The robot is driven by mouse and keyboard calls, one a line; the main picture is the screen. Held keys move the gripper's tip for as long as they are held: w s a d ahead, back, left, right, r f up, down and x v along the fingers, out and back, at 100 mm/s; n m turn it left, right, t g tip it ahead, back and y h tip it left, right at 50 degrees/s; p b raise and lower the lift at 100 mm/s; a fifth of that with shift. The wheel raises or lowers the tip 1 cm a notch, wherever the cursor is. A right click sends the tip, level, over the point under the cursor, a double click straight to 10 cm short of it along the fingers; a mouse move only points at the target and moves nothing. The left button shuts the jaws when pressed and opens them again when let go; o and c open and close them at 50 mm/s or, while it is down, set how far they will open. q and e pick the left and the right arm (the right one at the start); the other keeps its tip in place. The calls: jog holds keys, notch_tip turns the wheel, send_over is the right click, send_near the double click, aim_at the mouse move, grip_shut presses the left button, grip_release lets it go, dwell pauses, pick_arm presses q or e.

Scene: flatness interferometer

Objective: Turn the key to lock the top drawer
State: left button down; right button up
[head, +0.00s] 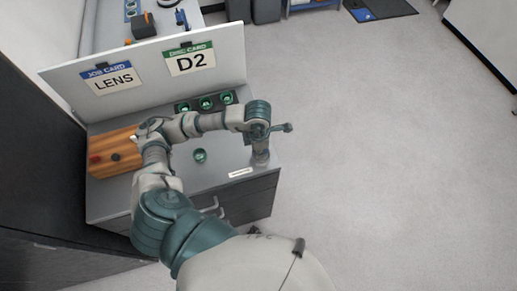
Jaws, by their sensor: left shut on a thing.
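The grey drawer cabinet (218,168) stands below me, with its dark drawer fronts (251,202) facing my side. At least one pale bar handle (210,207) shows, partly behind my arm, and no drawer visibly stands out. My left arm reaches over the cabinet and bends down at the right end. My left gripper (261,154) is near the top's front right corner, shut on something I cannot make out. I cannot pick out the key or its lock, or tell how the key is turned. My right gripper is out of view.
On the cabinet top are a wooden block (111,163), a dark holder with several green-rimmed discs (205,102), and a loose green-rimmed piece (200,156). A back panel (130,84) carries LENS and D2 cards. Open floor (390,170) lies to the right.

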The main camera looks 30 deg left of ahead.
pick_arm(q)
jog(key=shift+s+d+n, duration=0.1)
jog(key=shift+n, duration=1)
jog(key=c, duration=1.1)
grip_release()
jog(key=shift+o, duration=0.2)
jog(key=shift+r, duration=0.15)
notch_tip(320, 180, up, 12)
jog(key=shift+f, duration=0.25)
jog(key=shift+r, duration=0.1)
